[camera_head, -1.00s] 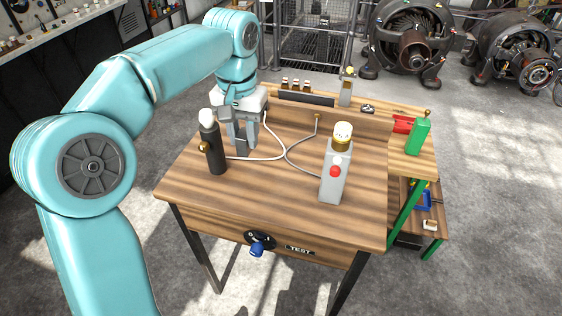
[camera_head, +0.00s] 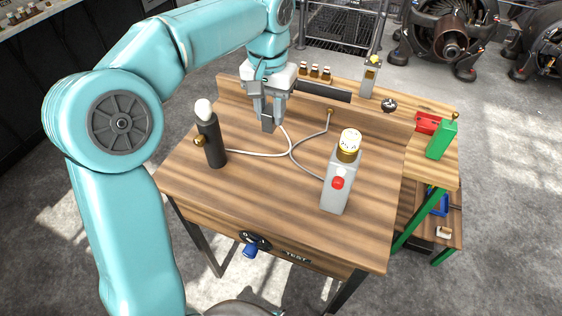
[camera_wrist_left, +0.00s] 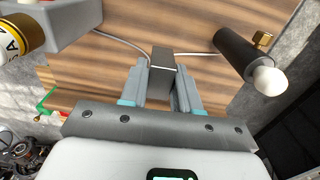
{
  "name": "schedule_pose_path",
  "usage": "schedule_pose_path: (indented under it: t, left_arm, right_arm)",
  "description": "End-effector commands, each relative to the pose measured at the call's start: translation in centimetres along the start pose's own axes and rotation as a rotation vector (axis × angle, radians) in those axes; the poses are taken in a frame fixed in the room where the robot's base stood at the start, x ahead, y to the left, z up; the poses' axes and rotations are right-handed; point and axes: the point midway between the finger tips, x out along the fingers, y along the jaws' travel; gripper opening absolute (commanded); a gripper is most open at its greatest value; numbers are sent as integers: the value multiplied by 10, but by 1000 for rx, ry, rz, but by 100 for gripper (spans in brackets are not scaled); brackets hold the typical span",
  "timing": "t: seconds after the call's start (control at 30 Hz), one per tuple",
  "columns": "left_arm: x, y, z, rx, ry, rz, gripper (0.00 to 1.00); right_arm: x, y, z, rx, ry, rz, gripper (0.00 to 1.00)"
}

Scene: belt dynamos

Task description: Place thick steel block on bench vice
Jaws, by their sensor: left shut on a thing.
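My left gripper (camera_head: 268,112) is above the wooden bench, behind and right of the black cylinder. It is shut on a grey block, taken to be the thick steel block (camera_head: 268,125), which sticks out below the fingers. In the left wrist view the block (camera_wrist_left: 162,60) sits between the two fingertips (camera_wrist_left: 161,78). I cannot tell for sure whether the block is clear of the bench top. I cannot make out a bench vice with certainty in either view. My right gripper is not in view.
On the wooden bench (camera_head: 270,205) stand a black cylinder with a white knob (camera_head: 212,145) and a grey post with a red button (camera_head: 338,190). White cables (camera_head: 285,155) lie between them.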

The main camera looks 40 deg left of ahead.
Motion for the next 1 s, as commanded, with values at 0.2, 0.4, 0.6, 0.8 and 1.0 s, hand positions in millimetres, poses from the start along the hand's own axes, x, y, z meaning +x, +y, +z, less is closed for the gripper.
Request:
schedule_pose_path:
  t: [0.2,0.4,0.6,0.8,1.0]
  left_arm:
    - [63,-1,5,1,-7,-1,0]
    - [116,0,5,1,-4,-1,0]
    - [144,0,3,1,-1,0,0]
    - [171,1,2,0,-5,-1,0]
    - [189,1,0,1,0,0,0]
  right_arm:
    - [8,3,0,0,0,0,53]
    - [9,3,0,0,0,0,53]
    - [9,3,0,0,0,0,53]
    - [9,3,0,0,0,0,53]
    - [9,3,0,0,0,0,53]
